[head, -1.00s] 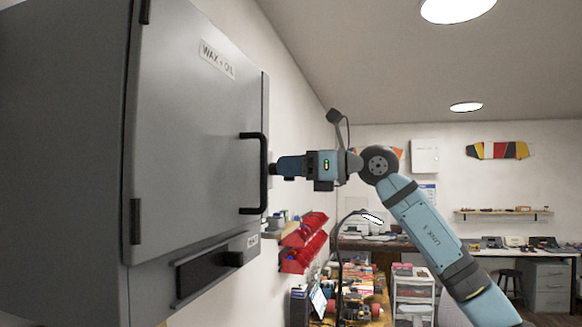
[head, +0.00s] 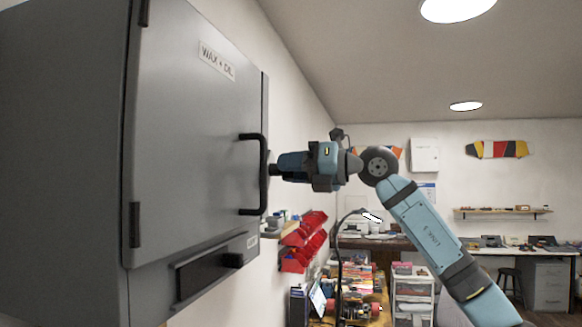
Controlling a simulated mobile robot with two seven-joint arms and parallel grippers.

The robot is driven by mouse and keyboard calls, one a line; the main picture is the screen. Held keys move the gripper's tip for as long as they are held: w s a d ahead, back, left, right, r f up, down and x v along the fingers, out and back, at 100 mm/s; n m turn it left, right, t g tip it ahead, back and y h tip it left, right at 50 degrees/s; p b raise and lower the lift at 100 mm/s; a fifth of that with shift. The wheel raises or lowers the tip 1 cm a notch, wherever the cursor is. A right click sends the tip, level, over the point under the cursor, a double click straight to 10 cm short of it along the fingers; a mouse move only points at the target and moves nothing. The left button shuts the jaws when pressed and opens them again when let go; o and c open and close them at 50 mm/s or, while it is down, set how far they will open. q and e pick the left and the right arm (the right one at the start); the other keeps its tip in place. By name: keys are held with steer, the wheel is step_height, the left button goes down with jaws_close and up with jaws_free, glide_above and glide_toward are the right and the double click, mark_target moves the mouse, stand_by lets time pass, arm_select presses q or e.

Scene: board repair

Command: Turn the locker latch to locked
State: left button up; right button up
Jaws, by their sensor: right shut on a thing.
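A grey locker (head: 190,120) labelled "WAX + OIL" fills the left of the head view, with its door closed. A black bar handle (head: 264,176) stands upright on the door's right side. My right gripper (head: 274,171) reaches in from the right, just behind the handle at the locker's right edge. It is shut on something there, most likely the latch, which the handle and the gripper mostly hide. I cannot read the latch's angle. My left gripper is not in view.
A black slide-like fitting (head: 210,268) with a knob sits below the door. Red bins (head: 305,240) hang on the wall behind. A workbench with clutter and a white drawer cart (head: 413,290) stand farther back. The space right of the locker holds my right arm.

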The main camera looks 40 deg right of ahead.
steer(key=m, duration=0.5)
steer(key=shift+d+m+p, duration=0.1)
steer(key=shift+m+p, duration=0.2)
steer(key=shift+p, duration=0.05)
steer(key=m+p, duration=0.1)
steer(key=m, duration=0.4)
steer(key=shift+f, duration=0.15)
steer(key=shift+m, duration=0.3)
steer(key=o, duration=0.6)
